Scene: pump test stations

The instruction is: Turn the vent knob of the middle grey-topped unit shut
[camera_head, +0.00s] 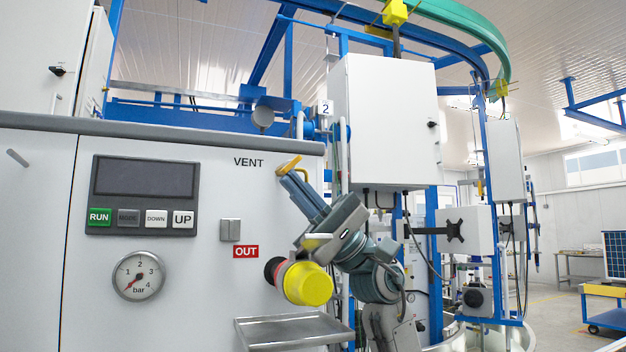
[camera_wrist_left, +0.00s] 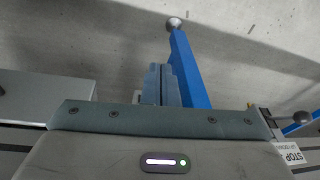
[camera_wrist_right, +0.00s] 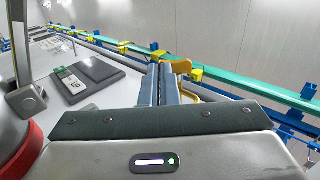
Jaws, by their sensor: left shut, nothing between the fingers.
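The right fingers (camera_wrist_right: 163,68) look shut together beside the knob; contact is hard to tell. My left gripper (camera_wrist_left: 162,68) is shut and empty, and shows only in the left wrist view.
The panel has a display with buttons (camera_head: 143,195), a pressure gauge (camera_head: 138,276) and a red OUT label (camera_head: 245,252). A white cabinet (camera_head: 388,120) stands to the right.

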